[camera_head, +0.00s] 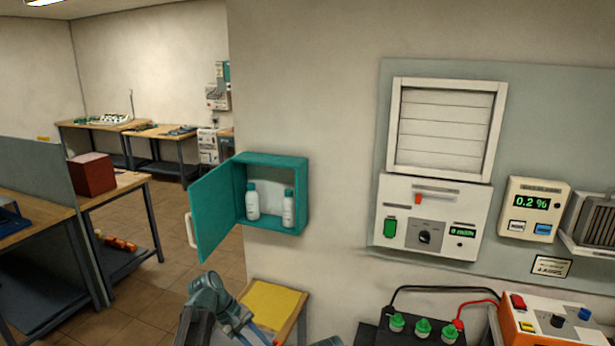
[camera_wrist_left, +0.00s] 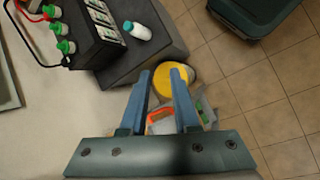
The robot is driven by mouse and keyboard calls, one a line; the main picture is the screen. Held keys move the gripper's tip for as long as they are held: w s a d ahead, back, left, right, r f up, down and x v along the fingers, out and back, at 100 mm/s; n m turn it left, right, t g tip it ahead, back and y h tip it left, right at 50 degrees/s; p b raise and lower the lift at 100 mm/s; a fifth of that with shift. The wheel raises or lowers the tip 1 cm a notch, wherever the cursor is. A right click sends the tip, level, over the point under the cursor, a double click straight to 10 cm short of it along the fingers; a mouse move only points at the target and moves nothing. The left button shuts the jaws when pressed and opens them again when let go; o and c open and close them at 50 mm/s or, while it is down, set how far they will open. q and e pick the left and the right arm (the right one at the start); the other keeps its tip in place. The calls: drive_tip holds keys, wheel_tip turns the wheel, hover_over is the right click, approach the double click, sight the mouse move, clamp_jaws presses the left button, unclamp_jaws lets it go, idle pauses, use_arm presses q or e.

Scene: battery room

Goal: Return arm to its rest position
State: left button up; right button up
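My left arm (camera_head: 210,305) rises from the bottom edge of the head view, left of the middle, below the open teal wall cabinet. Its gripper is mostly cut off there. In the left wrist view my left gripper (camera_wrist_left: 163,75) has two blue fingers standing apart, with nothing clearly held between them. A yellow round thing (camera_wrist_left: 172,80) and an orange-rimmed thing (camera_wrist_left: 160,117) show beyond the fingers; their distance is hard to judge. My right gripper is not in view.
The teal cabinet (camera_head: 300,200) holds two white bottles; its door (camera_head: 213,215) hangs open. A yellow-topped stand (camera_head: 270,303) is below. A black battery (camera_head: 408,335) with green caps is at bottom right. A white bottle (camera_wrist_left: 140,31) lies on a dark surface beside the battery.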

use_arm(q)
drive_tip(key=s+d+f+m+y, duration=0.1)
drive_tip(key=s+d+m+y, duration=0.2)
drive_tip(key=s+m, duration=0.3)
drive_tip(key=s+d+f+m+y, duration=0.2)
drive_tip(key=s+m+y, duration=0.3)
drive_tip(key=s, duration=0.7)
drive_tip(key=shift+d+f+m, duration=0.25)
drive_tip(key=shift+d+m, duration=0.25)
drive_tip(key=shift+d, duration=0.3)
drive_tip(key=shift+s+d, duration=0.1)
